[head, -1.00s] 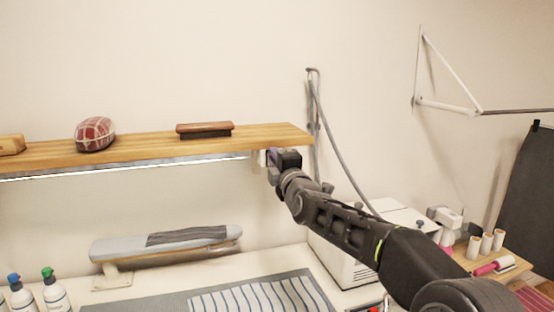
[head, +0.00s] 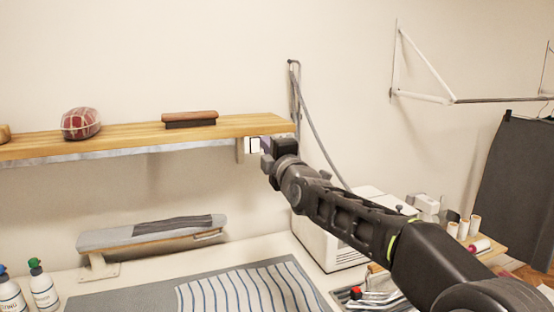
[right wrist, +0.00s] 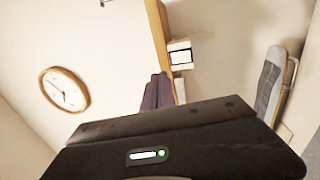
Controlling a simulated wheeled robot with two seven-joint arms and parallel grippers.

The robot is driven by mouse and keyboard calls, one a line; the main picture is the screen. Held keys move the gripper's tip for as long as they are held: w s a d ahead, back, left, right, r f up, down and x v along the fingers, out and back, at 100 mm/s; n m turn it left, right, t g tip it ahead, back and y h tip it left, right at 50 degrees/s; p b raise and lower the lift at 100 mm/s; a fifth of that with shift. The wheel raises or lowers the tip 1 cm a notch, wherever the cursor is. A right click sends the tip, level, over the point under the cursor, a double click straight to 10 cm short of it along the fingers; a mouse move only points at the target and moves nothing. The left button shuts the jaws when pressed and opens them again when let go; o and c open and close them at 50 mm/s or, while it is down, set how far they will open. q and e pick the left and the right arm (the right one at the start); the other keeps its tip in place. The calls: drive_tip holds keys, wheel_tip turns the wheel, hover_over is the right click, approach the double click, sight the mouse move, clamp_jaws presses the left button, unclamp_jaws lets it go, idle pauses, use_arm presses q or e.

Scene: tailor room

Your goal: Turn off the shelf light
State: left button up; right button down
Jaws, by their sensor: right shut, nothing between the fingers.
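The shelf light (head: 120,154) is a strip along the underside of the wooden shelf's front; it looks grey and unlit. A small white switch (head: 254,145) is under the shelf's right end. It also shows in the right wrist view (right wrist: 180,56), just beyond the fingers. My right gripper (head: 265,150) is shut and empty beside the switch, slightly to its right in the head view. Its dark fingers also show in the right wrist view (right wrist: 157,92). I cannot tell whether the fingertips touch the switch. My left gripper is not in view.
The wooden shelf (head: 240,125) carries a plaid pressing cushion (head: 81,123) and a brush (head: 190,118). Below are a sleeve board (head: 150,234), bottles (head: 43,287) and a striped cloth (head: 250,292). A grey hose (head: 320,140) hangs on the wall right of the shelf.

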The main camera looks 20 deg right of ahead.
drive_tip(key=s, duration=0.6)
drive_tip(key=shift+d, duration=0.35)
drive_tip(key=shift+r, duration=0.1)
